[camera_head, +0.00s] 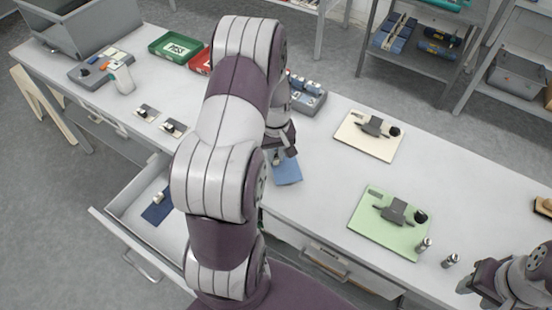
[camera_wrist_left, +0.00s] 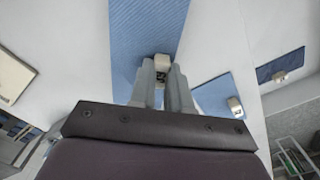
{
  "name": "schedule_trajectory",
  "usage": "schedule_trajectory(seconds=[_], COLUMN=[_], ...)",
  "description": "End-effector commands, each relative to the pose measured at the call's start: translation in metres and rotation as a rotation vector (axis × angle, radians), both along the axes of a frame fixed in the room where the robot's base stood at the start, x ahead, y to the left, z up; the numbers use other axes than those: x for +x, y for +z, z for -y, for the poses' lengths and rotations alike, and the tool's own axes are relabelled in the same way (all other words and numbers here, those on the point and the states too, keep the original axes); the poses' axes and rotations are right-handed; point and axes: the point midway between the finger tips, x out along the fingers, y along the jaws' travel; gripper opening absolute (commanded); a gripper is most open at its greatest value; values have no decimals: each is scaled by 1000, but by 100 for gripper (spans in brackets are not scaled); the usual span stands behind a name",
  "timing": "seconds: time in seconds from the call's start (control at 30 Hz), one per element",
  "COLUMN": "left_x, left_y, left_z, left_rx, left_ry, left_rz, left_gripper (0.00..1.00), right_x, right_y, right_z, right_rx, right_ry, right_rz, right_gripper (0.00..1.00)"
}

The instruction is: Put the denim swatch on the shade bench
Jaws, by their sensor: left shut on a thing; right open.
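My left gripper (camera_head: 284,152) is above the worktable, shut on a small beige grip block (camera_wrist_left: 160,66) on a blue, fine-ribbed swatch (camera_wrist_left: 150,22). That swatch (camera_head: 288,172) also shows in the head view, just below the fingers; I cannot tell whether it touches the table. A second blue swatch (camera_wrist_left: 213,96) with a pale block lies beside it in the wrist view. A dark navy swatch (camera_head: 156,211) lies in the open drawer. I cannot tell which is denim, or which surface is the shade bench. My right gripper (camera_head: 476,284) is open and empty at lower right.
The open drawer (camera_head: 128,228) juts out at left. A cream board (camera_head: 352,142) and a green board (camera_head: 377,237) each carry a dark tool. Small metal cylinders (camera_head: 450,261) stand near the right gripper. Green and red trays (camera_head: 171,46) are at the back. My left arm hides the middle of the table.

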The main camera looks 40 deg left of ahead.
Motion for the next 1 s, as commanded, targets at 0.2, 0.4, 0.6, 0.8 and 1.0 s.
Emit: schedule_trajectory(seconds=[0.2,0.4,0.6,0.8,1.0], left_x=[-1,-1,-1,-1,0], left_y=[-33,-33,-36,-35,-23], left_z=[1,1,1,1,1], left_rx=[-2,-1,0,0,1], left_ry=[0,0,0,0,0], left_rz=[-3,-2,-1,-1,2], left_gripper=[0,0,40,43,43], right_x=[0,0,0,0,0], right_y=[2,1,0,0,2], right_z=[0,0,0,0,0], right_rx=[0,0,0,0,0], right_ry=[0,0,0,0,0], right_rz=[0,0,0,0,0], right_gripper=[43,43,43,43,43])
